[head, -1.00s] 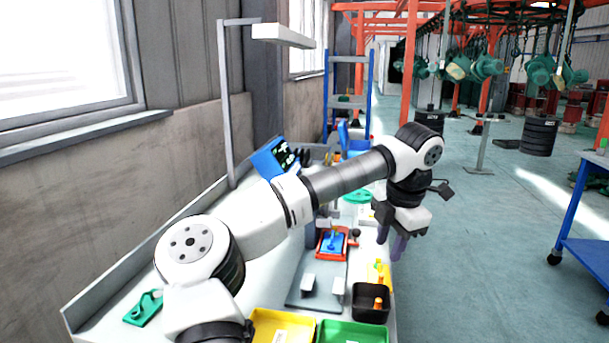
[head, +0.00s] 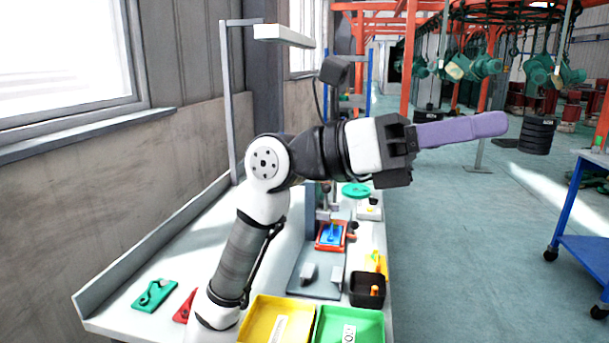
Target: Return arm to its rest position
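My arm rises from the bottom of the head view, beside the workbench, and bends to the right. My gripper (head: 490,125) has a black body and long purple fingers. It is raised above the bench's right edge, with the fingers pointing right over the open floor. The fingers overlap from this side, so I cannot tell whether they are apart or shut. No separate object shows in them. A black cable loops by the wrist.
The workbench (head: 150,270) holds a yellow tray (head: 257,322), a green tray (head: 366,325), a black bin (head: 367,290), and a red fixture with a blue part (head: 331,235). A lamp post (head: 227,100) stands behind. A blue trolley (head: 590,205) is right; floor between is clear.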

